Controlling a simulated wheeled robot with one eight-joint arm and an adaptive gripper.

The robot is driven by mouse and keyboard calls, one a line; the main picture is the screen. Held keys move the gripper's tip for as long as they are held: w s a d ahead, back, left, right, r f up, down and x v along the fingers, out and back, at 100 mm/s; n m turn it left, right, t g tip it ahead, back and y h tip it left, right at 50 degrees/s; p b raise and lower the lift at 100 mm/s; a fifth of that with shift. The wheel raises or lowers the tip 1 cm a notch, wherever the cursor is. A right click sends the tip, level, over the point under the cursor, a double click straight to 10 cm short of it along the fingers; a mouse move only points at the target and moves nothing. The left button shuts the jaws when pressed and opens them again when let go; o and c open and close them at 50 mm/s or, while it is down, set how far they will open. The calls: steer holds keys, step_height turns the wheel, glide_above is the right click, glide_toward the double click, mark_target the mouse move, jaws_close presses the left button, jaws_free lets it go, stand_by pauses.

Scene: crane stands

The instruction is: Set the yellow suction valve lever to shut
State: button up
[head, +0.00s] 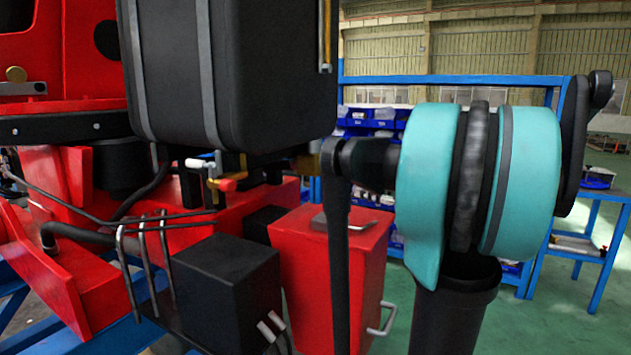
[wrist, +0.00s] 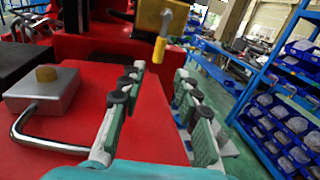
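The yellow lever (wrist: 160,49) hangs down from a brass-coloured valve body (wrist: 158,17) at the top middle of the wrist view. A silver pin shows just above the lever. My gripper (wrist: 160,78) is open, its two grey-green fingers with black pads spread apart. The lever appears beyond the fingertips, in line with the gap and not between the fingers. Nothing is held. In the head view my teal arm (head: 430,190) reaches across the right half. My gripper cannot be made out there, and I cannot clearly identify the yellow lever in that view.
A small valve with a red handle (head: 230,184) sits under the black tank (head: 235,70). Below are a black box (head: 228,290) and a red box (head: 325,275). A silver block (wrist: 42,92) with a chrome bar lies left of my gripper. Blue bin shelving (wrist: 285,120) stands right.

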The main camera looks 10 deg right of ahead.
mark_target(329, 183)
steer(key=x, duration=1.7)
steer(key=shift+s, duration=0.1)
jaws_close()
